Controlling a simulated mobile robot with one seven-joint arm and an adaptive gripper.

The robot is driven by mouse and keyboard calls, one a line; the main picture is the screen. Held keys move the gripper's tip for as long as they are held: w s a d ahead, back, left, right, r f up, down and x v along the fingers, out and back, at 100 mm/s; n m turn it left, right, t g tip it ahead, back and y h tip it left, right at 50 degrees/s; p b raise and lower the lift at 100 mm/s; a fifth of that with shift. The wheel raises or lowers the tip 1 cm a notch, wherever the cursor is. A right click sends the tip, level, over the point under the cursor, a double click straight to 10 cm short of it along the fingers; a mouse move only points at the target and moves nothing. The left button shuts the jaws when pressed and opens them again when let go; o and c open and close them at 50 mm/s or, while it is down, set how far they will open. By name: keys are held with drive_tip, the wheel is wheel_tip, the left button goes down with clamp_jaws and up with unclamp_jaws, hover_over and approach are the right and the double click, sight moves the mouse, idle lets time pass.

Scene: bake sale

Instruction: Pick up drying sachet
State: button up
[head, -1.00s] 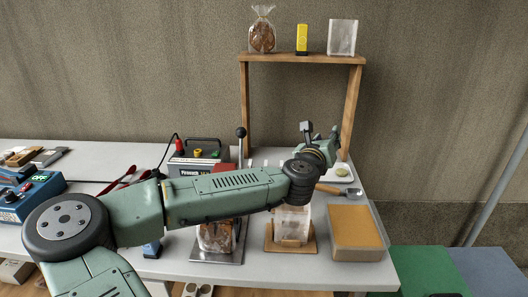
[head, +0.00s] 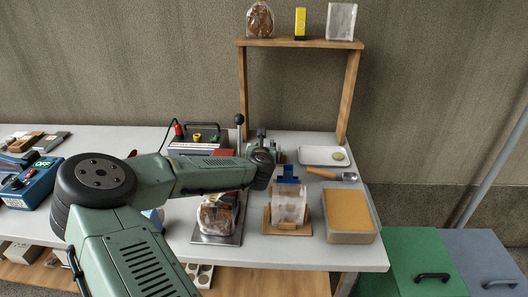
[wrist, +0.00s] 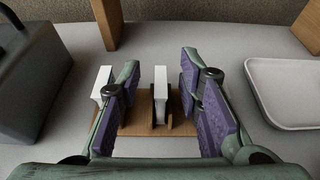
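Two white, flat, upright pieces that look like drying sachets stand in a slotted wooden rack (wrist: 142,128) in the wrist view. One sachet (wrist: 160,88) is between my gripper's fingers, with a gap on each side. The other sachet (wrist: 101,82) is just outside the left finger. My gripper (wrist: 160,68) is open, its purple pads on either side of the middle sachet. In the head view my gripper (head: 263,141) is over the back of the table near the wooden frame, and my arm hides the rack and sachets.
A white tray (head: 313,154) lies right of my gripper; a dark machine (wrist: 25,75) stands close on the left. Frame posts (head: 346,95) rise behind. Bagged goods (head: 288,205), a tan-topped box (head: 350,211) and a lever (head: 240,132) are nearby.

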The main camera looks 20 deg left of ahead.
drive_tip(key=shift+w, duration=0.1)
clamp_jaws()
idle(0.4)
